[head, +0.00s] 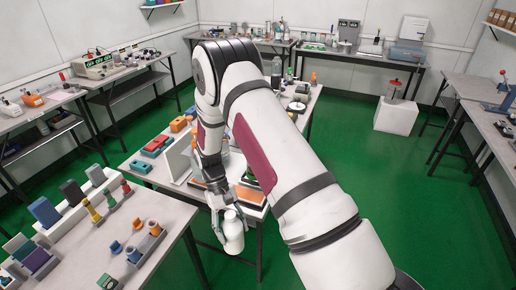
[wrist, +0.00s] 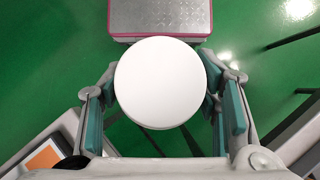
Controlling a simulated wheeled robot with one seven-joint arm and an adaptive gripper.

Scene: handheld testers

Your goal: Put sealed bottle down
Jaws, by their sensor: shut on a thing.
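The sealed bottle (head: 233,231) is white and hangs below my gripper (head: 227,206) in the head view. It is in the air, beyond the front edge of the middle table. In the wrist view its round white top (wrist: 160,82) fills the middle, between the two teal-padded fingers of my gripper (wrist: 163,105). The fingers are shut on it from both sides. The lower part of the bottle is hidden under its top in the wrist view.
The middle table (head: 140,172) carries several coloured testers and a white upright panel (head: 178,160). The left front table (head: 165,222) holds small blocks and cylinders, with bare surface near its right edge. Green floor (head: 400,190) is open to the right.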

